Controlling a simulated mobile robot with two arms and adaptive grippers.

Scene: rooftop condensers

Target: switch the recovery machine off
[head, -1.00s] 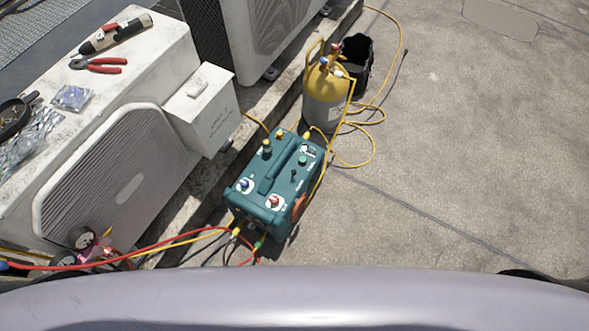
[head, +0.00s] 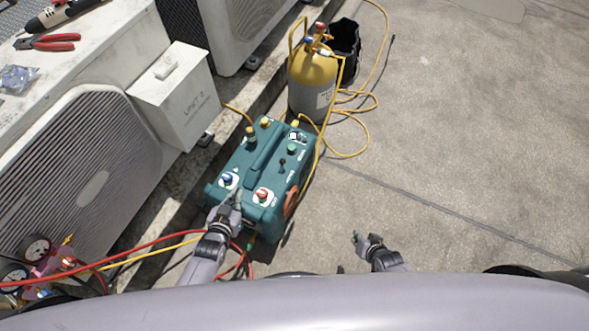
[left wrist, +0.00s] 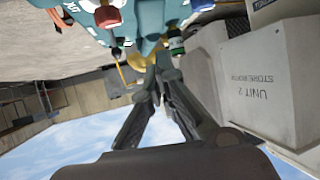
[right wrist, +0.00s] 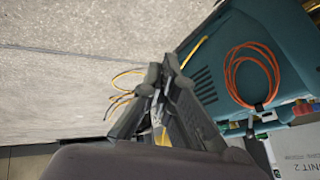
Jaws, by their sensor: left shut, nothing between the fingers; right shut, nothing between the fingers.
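The teal recovery machine (head: 262,160) stands on the ground beside the condenser ledge. Its top has a handle, a blue knob (head: 228,180), a red knob (head: 262,195), a small black switch (head: 283,161) and a green round part (head: 292,150). I cannot read the switch's position. My left gripper (head: 238,194) is shut and empty, at the machine's near edge between the blue and red knobs; contact is unclear. The machine also fills the top of the left wrist view (left wrist: 150,12). My right gripper (head: 357,238) is shut and empty over bare concrete, right of the machine.
A yellow and grey cylinder (head: 312,80) stands behind the machine, with a black bucket (head: 345,48) beyond. Yellow hoses loop on the ground. An orange cord coil (right wrist: 252,75) hangs on the machine's side. Condenser units (head: 90,150) and gauges (head: 36,248) are left. Concrete at right is clear.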

